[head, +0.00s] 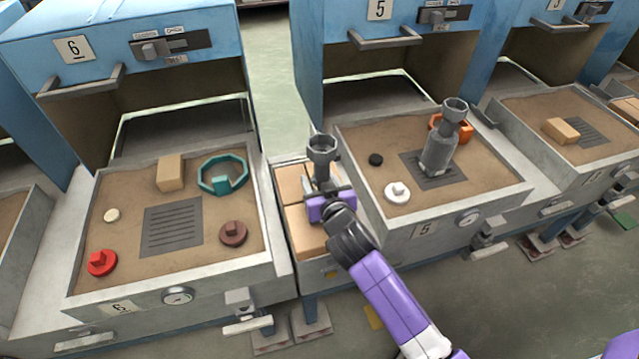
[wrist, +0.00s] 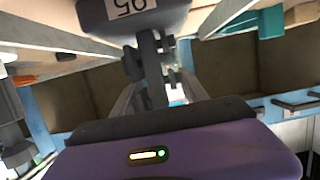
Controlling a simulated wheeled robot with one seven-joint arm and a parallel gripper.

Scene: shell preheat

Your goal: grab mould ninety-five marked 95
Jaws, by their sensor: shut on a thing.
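A grey mould (head: 322,152) with a cup-shaped top is held upright in my gripper (head: 326,196), above the narrow bin between stations 6 and 5. In the wrist view the mould (wrist: 135,22) carries a white label reading 95, seen upside down. My gripper (wrist: 158,100) is shut on the mould's narrow part. My purple gripper body and arm hide part of the mould's lower end in the head view. A second grey mould (head: 438,155) stands on the dark grille in the sand tray of station 5; its mark cannot be read.
The bin (head: 307,268) holds several tan blocks. The station 6 tray (head: 75,270) has a bare grille (head: 172,226), a teal ring (head: 222,176), a red piece (head: 101,262) and a brown piece (head: 233,233). Station 5 also holds a white piece (head: 397,192) and an orange piece (head: 463,131).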

